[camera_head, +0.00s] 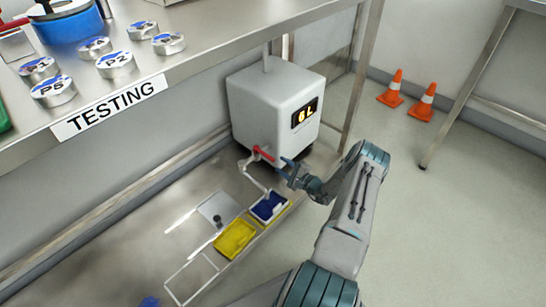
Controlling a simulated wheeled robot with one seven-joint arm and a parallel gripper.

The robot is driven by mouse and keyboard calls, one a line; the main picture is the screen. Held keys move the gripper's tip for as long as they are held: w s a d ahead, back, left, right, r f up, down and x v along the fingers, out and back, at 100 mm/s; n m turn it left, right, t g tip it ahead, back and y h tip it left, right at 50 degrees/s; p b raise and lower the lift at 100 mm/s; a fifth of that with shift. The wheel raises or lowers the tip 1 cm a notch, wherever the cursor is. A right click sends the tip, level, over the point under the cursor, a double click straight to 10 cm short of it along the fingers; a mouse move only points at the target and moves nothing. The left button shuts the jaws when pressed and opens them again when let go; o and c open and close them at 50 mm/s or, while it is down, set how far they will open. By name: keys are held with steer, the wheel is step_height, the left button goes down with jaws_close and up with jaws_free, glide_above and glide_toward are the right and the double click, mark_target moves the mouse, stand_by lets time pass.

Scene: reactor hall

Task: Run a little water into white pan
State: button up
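A white tank (272,105) with a "6 L" display stands under the bench. A red tap handle (264,153) is on its front, above a thin pale spout (252,174) that reaches down toward the pans. Below it is a small pan with a white rim (284,203) and a dark blue inside; I cannot tell whether the blue is liquid or the pan's own colour. A yellow pan (236,239) sits beside it. My gripper (282,168) is just right of the red handle, fingers apart and apparently empty; contact with the handle cannot be made out.
An empty white-edged rectangle (181,268) lies left of the yellow pan. Above is a metal bench (200,45) labelled TESTING, with several round labelled lids and a blue pot (68,25). Two orange cones (393,88) stand back right. The floor at right is clear.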

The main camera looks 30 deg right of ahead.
steer(key=shift+p+v, duration=0.45)
steer(key=shift+v, duration=1.85)
